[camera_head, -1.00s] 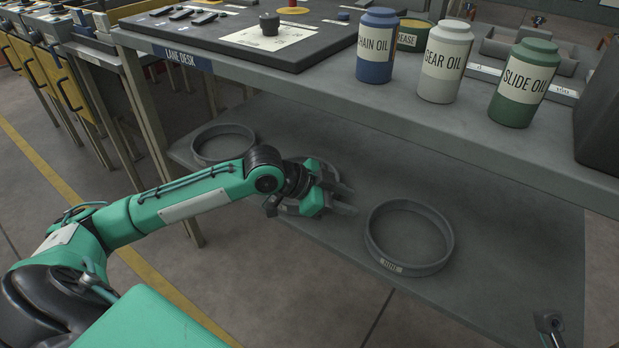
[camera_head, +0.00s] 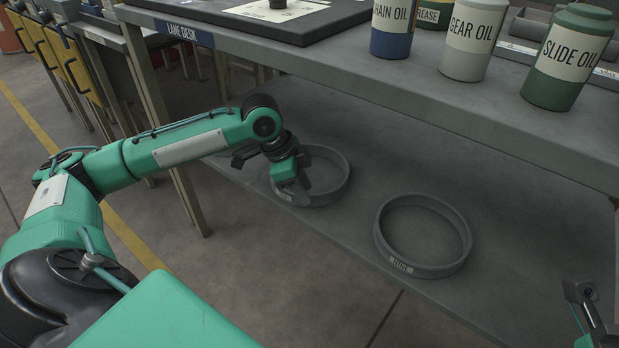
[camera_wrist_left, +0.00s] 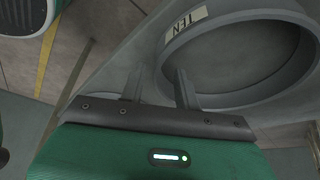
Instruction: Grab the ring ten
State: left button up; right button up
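The ring ten (camera_wrist_left: 225,98) is a grey ring with an upside-down TEN label in the left wrist view. I see no clear grip on the wall. A dark part at the lower right edge (camera_head: 585,300) seems to be of my right gripper; its fingers are unclear.
Another grey ring (camera_head: 440,270) lies to the right on the lower shelf (camera_head: 520,270). The upper desk (camera_head: 420,100) overhangs the shelf and carries oil cans, such as the slide oil can (camera_head: 567,60). A desk leg (camera_head: 190,195) stands left of my gripper. Shelf between the rings is clear.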

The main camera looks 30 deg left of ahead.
pick_arm(q)
jog(key=shift+b+x, duration=0.5)
jog(key=shift+x, duration=0.75)
grip_shut()
jog(key=shift+r, duration=0.15)
